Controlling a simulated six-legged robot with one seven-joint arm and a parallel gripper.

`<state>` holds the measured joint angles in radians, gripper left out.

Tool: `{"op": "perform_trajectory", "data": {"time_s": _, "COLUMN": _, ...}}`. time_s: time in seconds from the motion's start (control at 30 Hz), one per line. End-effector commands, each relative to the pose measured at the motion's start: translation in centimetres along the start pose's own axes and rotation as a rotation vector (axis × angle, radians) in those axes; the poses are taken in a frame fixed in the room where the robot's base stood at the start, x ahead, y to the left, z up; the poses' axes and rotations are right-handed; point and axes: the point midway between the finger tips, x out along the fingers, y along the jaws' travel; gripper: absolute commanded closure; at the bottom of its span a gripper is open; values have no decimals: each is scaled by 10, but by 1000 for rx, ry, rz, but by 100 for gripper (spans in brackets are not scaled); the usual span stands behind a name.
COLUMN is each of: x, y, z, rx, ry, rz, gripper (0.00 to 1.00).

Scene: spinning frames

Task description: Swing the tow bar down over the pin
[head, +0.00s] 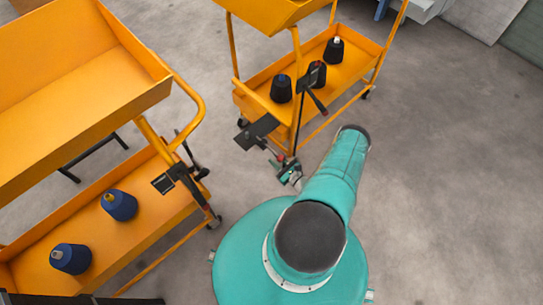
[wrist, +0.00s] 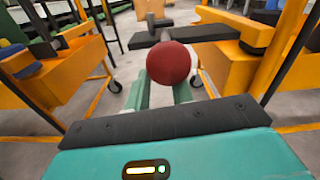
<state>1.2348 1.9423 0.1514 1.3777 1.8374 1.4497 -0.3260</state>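My gripper (head: 289,172) is at the near end of the right trolley, its two teal fingers apart in the wrist view (wrist: 161,92). A red ball knob (wrist: 168,63) shows in front of the fingers and hides part of them. I cannot tell if they touch it. Behind the knob a black bar (wrist: 212,31) runs across toward the right-hand orange frame. In the head view a dark plate (head: 257,131), which looks like the same bar, sticks out at the right trolley's end. The left trolley has a black bracket (head: 176,177). I cannot make out the pin clearly.
The left orange trolley (head: 75,100) carries blue yarn cones (head: 120,204) on its lower shelf. The right orange trolley (head: 352,68) carries dark cones (head: 333,49). Wheels and rails flank my gripper. Bare concrete floor (head: 455,150) lies to the right.

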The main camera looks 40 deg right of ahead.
Motion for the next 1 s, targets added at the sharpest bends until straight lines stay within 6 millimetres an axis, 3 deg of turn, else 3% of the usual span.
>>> {"op": "perform_trajectory", "data": {"time_s": 0.03, "x": -10, "y": -15, "z": 9, "rx": -17, "ry": -28, "rz": -21, "gripper": 53}}
{"op": "perform_trajectory", "data": {"time_s": 0.07, "x": -18, "y": -15, "z": 8, "rx": -17, "ry": -26, "rz": -21, "gripper": 45}}
{"op": "perform_trajectory", "data": {"time_s": 0.4, "x": -81, "y": -8, "z": 5, "rx": -14, "ry": -13, "rz": -11, "gripper": 42}}
{"op": "perform_trajectory", "data": {"time_s": 0.5, "x": -90, "y": -6, "z": 4, "rx": -12, "ry": -11, "rz": -9, "gripper": 32}}
{"op": "perform_trajectory", "data": {"time_s": 0.6, "x": -94, "y": -6, "z": 4, "rx": -12, "ry": -11, "rz": -7, "gripper": 30}}
{"op": "perform_trajectory", "data": {"time_s": 0.77, "x": -93, "y": -5, "z": 4, "rx": -13, "ry": -12, "rz": -6, "gripper": 36}}
{"op": "perform_trajectory", "data": {"time_s": 0.87, "x": -94, "y": -8, "z": -2, "rx": -7, "ry": 16, "rz": -9, "gripper": 45}}
{"op": "perform_trajectory", "data": {"time_s": 1.0, "x": -100, "y": -7, "z": -2, "rx": -6, "ry": 16, "rz": -9, "gripper": 45}}
